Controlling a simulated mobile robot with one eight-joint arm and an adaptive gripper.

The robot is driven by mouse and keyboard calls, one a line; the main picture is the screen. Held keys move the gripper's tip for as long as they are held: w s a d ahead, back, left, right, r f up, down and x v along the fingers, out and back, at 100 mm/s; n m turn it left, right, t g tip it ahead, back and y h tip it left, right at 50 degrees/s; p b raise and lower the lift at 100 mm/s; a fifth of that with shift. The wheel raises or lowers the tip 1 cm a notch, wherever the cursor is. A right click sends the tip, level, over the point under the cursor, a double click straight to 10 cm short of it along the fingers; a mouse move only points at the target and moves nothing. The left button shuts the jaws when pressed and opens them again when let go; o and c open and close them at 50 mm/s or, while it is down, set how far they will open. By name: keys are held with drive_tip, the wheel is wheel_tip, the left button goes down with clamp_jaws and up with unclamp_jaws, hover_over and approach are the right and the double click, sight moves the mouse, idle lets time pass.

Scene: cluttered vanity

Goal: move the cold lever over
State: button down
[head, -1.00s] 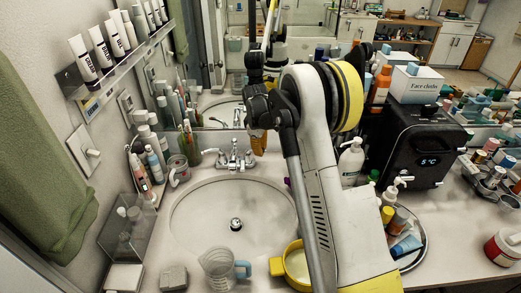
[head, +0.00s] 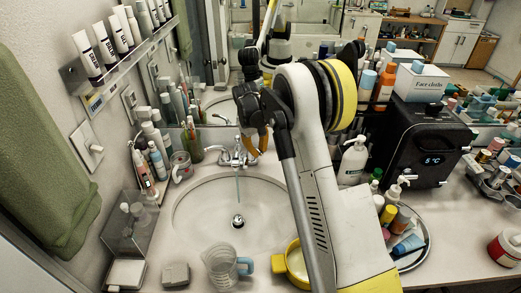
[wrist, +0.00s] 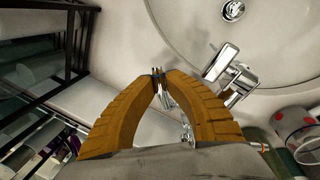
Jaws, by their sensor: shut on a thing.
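The chrome faucet (head: 236,158) stands at the back rim of the sink. A thin stream of water (head: 238,188) falls from its spout into the basin. In the wrist view, the spout (wrist: 226,62) is right of my fingers. My gripper (head: 255,152) is at the faucet's right side, its orange fingers reaching down. In the wrist view, my gripper (wrist: 159,72) has its fingertips together around a chrome lever (wrist: 167,99), which shows between the fingers. I take this as the cold lever; its far end is mostly hidden. No hot or cold marking is readable.
The white basin (head: 200,215) is open in front of the faucet. A clear measuring jug (head: 220,268) and a yellow pot (head: 280,262) stand at its front edge. A cup (head: 181,167) and bottles crowd the left. A soap bottle (head: 352,163) and black appliance (head: 415,145) stand right.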

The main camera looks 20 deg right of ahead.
drive_tip(key=shift+a+m, duration=0.25)
drive_tip(key=shift+m, duration=0.25)
drive_tip(key=shift+s, duration=0.1)
drive_tip(key=c, duration=1.4)
unclamp_jaws()
drive_tip(key=r, duration=0.4)
drive_tip(key=a+r, duration=0.1)
drive_tip(key=r, duration=0.3)
drive_tip(key=a+r, duration=0.1)
drive_tip(key=r, duration=0.2)
drive_tip(key=shift+s+a+r, duration=0.1)
drive_tip(key=shift+r, duration=0.3)
